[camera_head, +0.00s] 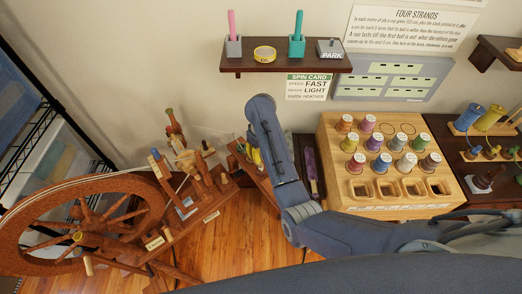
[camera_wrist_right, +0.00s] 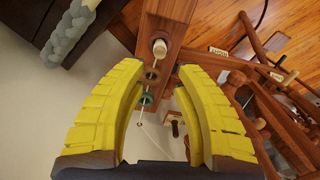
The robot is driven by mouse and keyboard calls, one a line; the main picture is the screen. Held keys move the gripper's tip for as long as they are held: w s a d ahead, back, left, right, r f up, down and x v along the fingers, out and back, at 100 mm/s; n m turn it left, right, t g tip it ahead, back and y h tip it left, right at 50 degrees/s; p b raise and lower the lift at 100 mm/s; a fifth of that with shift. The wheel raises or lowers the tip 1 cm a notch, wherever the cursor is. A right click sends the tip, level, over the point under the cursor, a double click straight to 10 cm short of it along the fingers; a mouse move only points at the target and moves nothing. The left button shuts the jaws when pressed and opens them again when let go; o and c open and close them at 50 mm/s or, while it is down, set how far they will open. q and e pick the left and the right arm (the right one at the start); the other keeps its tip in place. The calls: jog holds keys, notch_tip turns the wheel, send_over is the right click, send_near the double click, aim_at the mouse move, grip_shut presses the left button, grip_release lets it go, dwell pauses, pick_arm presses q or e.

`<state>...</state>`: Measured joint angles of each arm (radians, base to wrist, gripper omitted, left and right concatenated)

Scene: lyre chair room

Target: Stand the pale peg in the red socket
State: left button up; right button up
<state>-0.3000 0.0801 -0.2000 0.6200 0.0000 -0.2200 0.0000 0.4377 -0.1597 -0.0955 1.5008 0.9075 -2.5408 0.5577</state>
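The pale peg (camera_wrist_right: 159,47) shows in the right wrist view as a round pale end on a reddish-brown wooden board (camera_wrist_right: 176,28). A brownish ring (camera_wrist_right: 152,76) and a green ring (camera_wrist_right: 146,99) lie in line with it on the board; I cannot tell whether the brownish one is the red socket. My right gripper (camera_wrist_right: 160,72) has yellow fingers spread apart, with the board and rings seen through the gap. In the head view the gripper (camera_head: 255,157) is over the small wooden rack (camera_head: 264,183), and my arm hides part of it. My left gripper is not in view.
A spinning wheel (camera_head: 85,207) stands close to the left of the rack. A pale wooden tray of spools (camera_head: 330,165) is at right. A wall shelf (camera_head: 285,68) with cups and tape is above. A dark board with a purple piece (camera_head: 311,165) stands beside my arm.

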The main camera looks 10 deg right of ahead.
jog(key=shift+r, duration=0.9)
